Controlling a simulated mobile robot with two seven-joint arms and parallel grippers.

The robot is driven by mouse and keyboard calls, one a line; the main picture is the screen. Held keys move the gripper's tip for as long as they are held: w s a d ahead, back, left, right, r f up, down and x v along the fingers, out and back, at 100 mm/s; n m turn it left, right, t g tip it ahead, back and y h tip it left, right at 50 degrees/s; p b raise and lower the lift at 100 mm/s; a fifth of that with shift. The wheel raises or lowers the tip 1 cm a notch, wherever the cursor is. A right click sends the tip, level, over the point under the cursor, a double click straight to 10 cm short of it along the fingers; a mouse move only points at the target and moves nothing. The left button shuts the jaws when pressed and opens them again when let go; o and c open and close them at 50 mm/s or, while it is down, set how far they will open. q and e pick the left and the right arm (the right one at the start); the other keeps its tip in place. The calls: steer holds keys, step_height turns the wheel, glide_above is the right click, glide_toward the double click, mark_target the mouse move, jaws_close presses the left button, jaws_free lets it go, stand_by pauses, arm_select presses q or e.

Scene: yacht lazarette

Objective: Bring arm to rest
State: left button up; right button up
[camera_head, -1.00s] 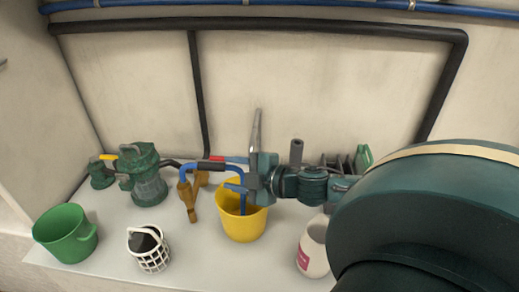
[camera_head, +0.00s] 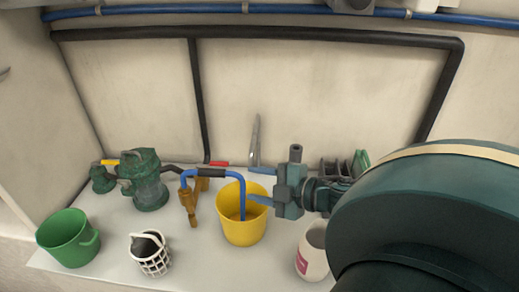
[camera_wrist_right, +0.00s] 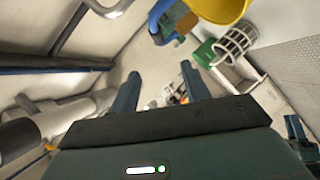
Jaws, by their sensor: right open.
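My right gripper (camera_head: 259,185) is open and empty, with its fingers pointing left. In the head view it is at the right rim of the yellow bucket (camera_head: 240,228), apart from the blue hose (camera_head: 240,196). The hose arches over from the brass-coloured valve (camera_head: 190,205) and its end goes down into the bucket. In the right wrist view the two fingers of my right gripper (camera_wrist_right: 160,88) stand wide apart with nothing between them. The yellow bucket (camera_wrist_right: 218,8) shows at the top edge there.
A green pump (camera_head: 147,183), a green bucket (camera_head: 65,240) and a white basket (camera_head: 150,259) stand to the left on the white shelf (camera_head: 110,215). A white jug (camera_head: 311,258) stands close by my right arm. Black pipes (camera_head: 197,95) run along the wall behind.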

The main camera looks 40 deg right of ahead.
stand_by(0.3)
steer(key=s+a+f+m+g+h, duration=0.2)
steer(key=s+f+m+g+h, duration=0.15)
steer(key=s+f+m, duration=0.2)
steer(key=s+a+f+m+g+h, duration=0.3)
steer(key=s+f+m+g, duration=0.1)
steer(key=f+m, duration=0.3)
steer(key=s+a+g+y, duration=0.3)
steer(key=s+a, duration=0.1)
steer(key=a, duration=0.4)
steer(key=w+a+f+t+y+p, duration=0.1)
steer(key=w+a+f+t+y, duration=0.2)
steer(key=w+a+f+t, duration=0.2)
steer(key=shift+w+a+t+p, duration=0.4)
steer(key=shift+w+a+t, duration=0.3)
steer(key=shift+a+t, duration=0.2)
steer(key=shift+n, duration=0.25)
